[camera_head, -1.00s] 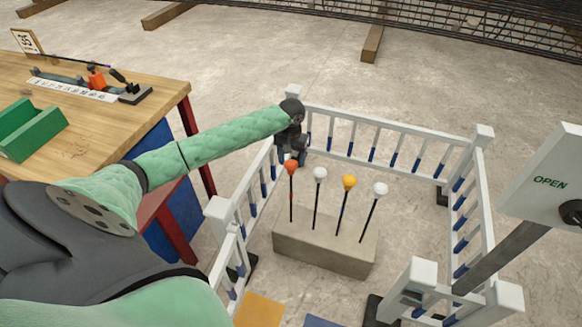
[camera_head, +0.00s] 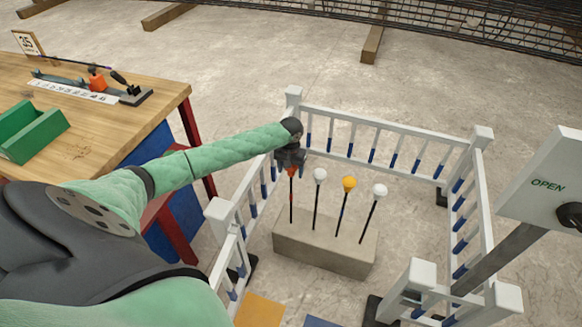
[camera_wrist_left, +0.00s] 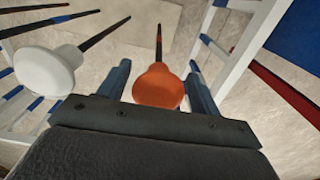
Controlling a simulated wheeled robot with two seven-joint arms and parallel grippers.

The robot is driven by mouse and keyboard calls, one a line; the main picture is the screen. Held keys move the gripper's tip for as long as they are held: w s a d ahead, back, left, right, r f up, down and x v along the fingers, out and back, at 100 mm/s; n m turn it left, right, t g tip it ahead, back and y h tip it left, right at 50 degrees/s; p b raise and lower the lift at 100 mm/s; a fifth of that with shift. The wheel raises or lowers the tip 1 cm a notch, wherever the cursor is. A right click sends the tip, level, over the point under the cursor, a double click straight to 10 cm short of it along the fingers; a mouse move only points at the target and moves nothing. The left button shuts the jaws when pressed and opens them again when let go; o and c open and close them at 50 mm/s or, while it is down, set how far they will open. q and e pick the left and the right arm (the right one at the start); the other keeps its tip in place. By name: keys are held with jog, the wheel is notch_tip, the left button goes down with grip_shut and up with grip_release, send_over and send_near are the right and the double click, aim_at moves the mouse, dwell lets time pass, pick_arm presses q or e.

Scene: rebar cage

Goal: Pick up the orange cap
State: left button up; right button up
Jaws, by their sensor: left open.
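The orange cap (camera_wrist_left: 158,87) sits on top of a thin dark rod in the left wrist view. In the head view the orange cap (camera_head: 291,172) is mostly hidden under my left gripper (camera_head: 291,160). In the left wrist view the two fingers of my left gripper (camera_wrist_left: 160,88) stand open, one on each side of the orange cap, with a gap on both sides. The rod stands at the left end of a concrete block (camera_head: 325,252). My right gripper is not in view.
Close to the right stand rods with a white cap (camera_head: 320,175), a yellow cap (camera_head: 349,183) and another white cap (camera_head: 380,190). A white railing (camera_head: 385,128) surrounds the block. A wooden table (camera_head: 85,125) stands at left, and an OPEN sign panel (camera_head: 548,185) at right.

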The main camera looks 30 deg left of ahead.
pick_arm(q)
jog(key=c, duration=0.8)
jog(key=shift+r, duration=0.1)
